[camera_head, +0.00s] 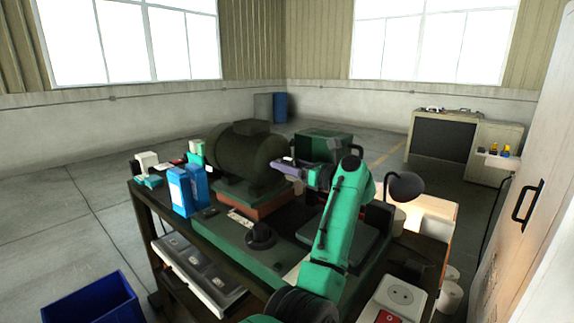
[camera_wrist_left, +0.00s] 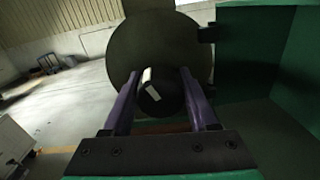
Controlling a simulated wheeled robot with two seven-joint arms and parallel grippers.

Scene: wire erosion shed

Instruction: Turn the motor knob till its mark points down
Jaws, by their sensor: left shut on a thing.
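The motor (camera_head: 245,155) is a dark olive cylinder lying on a reddish base on the bench, and its round end face shows in the left wrist view (camera_wrist_left: 125,45). The motor knob (camera_wrist_left: 160,101) is a dark round knob at the middle of that face, with a pale mark (camera_wrist_left: 152,92) on the left part of its front. My left gripper (camera_head: 284,163) reaches the motor's right end. In the left wrist view its purple fingers (camera_wrist_left: 158,82) stand on either side of the knob, shut on it. The knob is hidden in the head view. My right gripper is not in view.
Blue boxes (camera_head: 180,191) stand left of the motor on the dark bench. A green box (camera_head: 325,146) is behind my arm, and a round dark lamp head (camera_head: 405,186) is to its right. A blue bin (camera_head: 92,300) stands on the floor at lower left.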

